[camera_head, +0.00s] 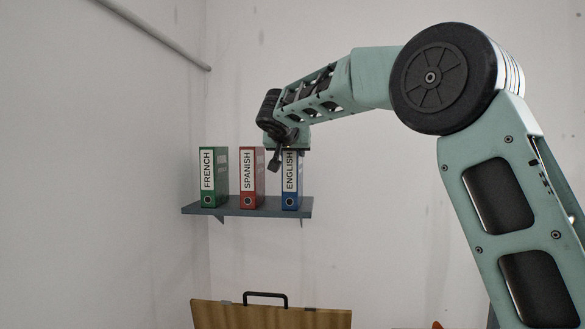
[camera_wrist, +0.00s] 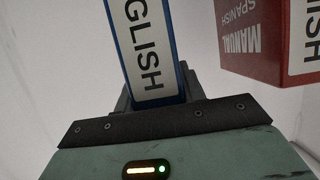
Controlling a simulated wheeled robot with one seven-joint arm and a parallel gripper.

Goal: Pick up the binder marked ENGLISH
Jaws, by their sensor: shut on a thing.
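The blue binder marked ENGLISH (camera_head: 290,184) stands upright at the right end of the wall shelf (camera_head: 228,210). My gripper (camera_head: 289,150) is at its top from above, shut on it. In the wrist view the blue binder (camera_wrist: 147,50) runs between the jaws, its white label partly cut off by the frame. The fingertips (camera_wrist: 155,100) are mostly hidden behind the gripper body. From the head view I cannot tell whether the binder still touches the shelf.
The red SPANISH binder (camera_head: 251,180) stands left of the blue one with a gap, and shows in the wrist view (camera_wrist: 250,40). The green FRENCH binder (camera_head: 214,178) is further left. A wooden case with a black handle (camera_head: 266,295) is below. A pipe (camera_head: 160,37) runs along the wall.

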